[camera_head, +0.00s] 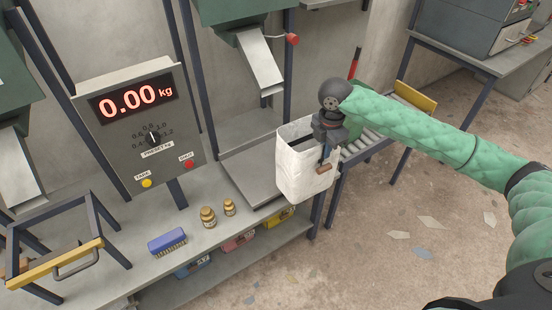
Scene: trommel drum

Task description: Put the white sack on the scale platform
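The white sack (296,177) is open at the top and hangs nearly upright at the right end of the bench. My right gripper (324,162) is at the sack's right rim, with one finger down the outside of its wall; the other finger is hidden. It appears shut on the rim. The grey scale platform (240,178) lies just left of the sack, and the sack covers part of its right side. I cannot tell whether the sack's bottom touches anything. The scale display (133,98) reads 0.00 kg. My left gripper is not in view.
A metal chute (260,65) comes down above the platform. Two brass weights (208,216) and a blue brush (167,241) lie on the bench front. A yellow-handled frame (55,264) stands at left. A roller conveyor (372,138) is behind the sack. Coloured bins (238,240) sit below.

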